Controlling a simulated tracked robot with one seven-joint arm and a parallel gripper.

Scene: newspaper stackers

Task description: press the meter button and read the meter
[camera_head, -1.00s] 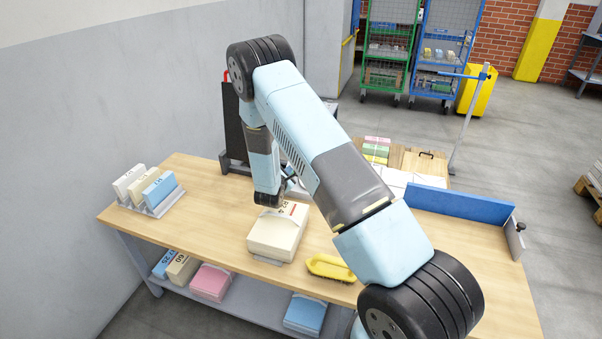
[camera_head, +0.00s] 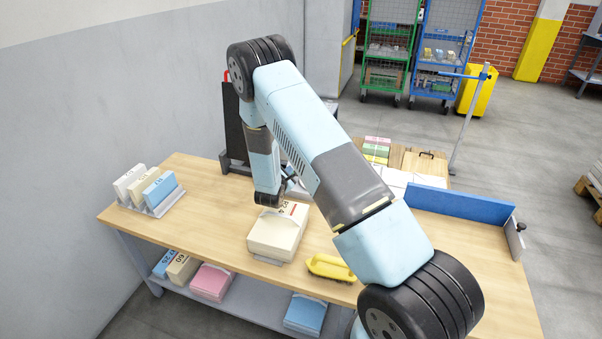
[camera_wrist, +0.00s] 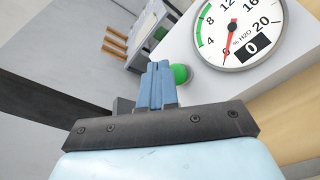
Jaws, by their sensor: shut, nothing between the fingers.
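In the wrist view a white meter (camera_wrist: 200,35) has a round dial (camera_wrist: 236,28) marked "% H2O", with a green arc. Its red needle points at or near the 0 end, and a small black window (camera_wrist: 251,48) shows "0". A round green button (camera_wrist: 181,74) is on the meter's face beside the dial. My gripper (camera_wrist: 161,66) is shut and empty. Its blue fingers are just left of the button and overlap its edge in the picture; I cannot tell whether they touch it. In the head view my wrist hides the fingers.
A cream bundle (camera_head: 278,236) lies on the wooden table (camera_head: 205,220) below my wrist. A yellow-handled tool (camera_head: 330,267) is right of it. A rack (camera_head: 163,205) of upright packs stands at left. A blue rail (camera_head: 460,204) is at right.

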